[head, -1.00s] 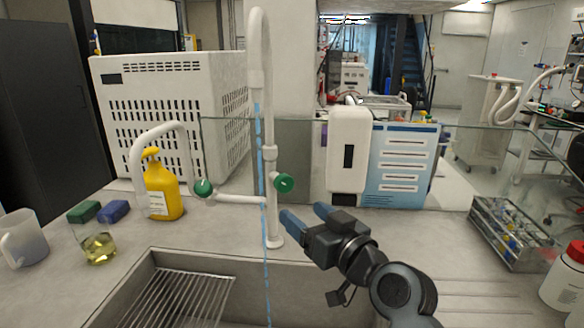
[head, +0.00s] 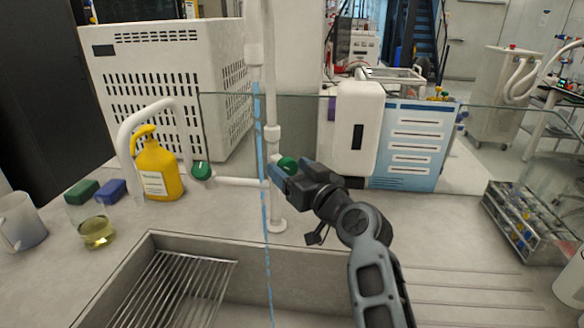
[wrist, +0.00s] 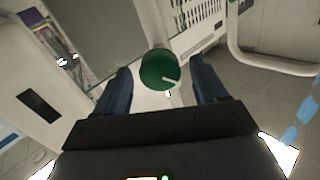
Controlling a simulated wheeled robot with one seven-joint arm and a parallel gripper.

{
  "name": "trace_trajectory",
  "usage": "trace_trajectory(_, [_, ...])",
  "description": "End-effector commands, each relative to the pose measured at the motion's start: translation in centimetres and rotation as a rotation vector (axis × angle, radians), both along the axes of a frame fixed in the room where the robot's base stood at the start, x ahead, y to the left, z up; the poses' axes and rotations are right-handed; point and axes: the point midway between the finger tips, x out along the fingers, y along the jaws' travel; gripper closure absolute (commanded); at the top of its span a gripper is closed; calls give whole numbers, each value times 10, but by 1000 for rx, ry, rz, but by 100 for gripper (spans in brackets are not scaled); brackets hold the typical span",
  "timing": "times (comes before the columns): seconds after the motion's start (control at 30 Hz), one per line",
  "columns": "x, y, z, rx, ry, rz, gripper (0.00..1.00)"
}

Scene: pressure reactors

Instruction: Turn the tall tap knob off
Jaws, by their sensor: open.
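The tall white tap (head: 271,100) stands behind the sink, and a blue stream of water (head: 264,210) falls from its spout into the sink. Its round green knob (head: 288,163) is on the right side of the post. My gripper (head: 287,172) is open at this knob, its fingers partly covering it. In the wrist view, the green knob (wrist: 158,70) with a white pointer line shows between and beyond the two blue fingers of my gripper (wrist: 161,82). I see a gap on each side; whether a finger touches it, I cannot tell.
A lower curved tap (head: 125,145) has another green knob (head: 201,171) on the left. A yellow bottle (head: 158,170) stands behind it. A white dispenser (head: 357,130) and a blue-and-white panel (head: 408,145) stand close on the right. The sink (head: 250,255) lies in front.

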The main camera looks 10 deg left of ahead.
Motion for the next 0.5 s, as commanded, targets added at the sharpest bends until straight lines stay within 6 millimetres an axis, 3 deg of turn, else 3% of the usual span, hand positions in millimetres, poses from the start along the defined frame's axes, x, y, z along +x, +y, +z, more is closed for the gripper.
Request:
trace_trajectory(0.27, [2, 1, 0, 1, 1, 0, 29])
trace_trajectory(0.5, [2, 1, 0, 1, 1, 0, 50])
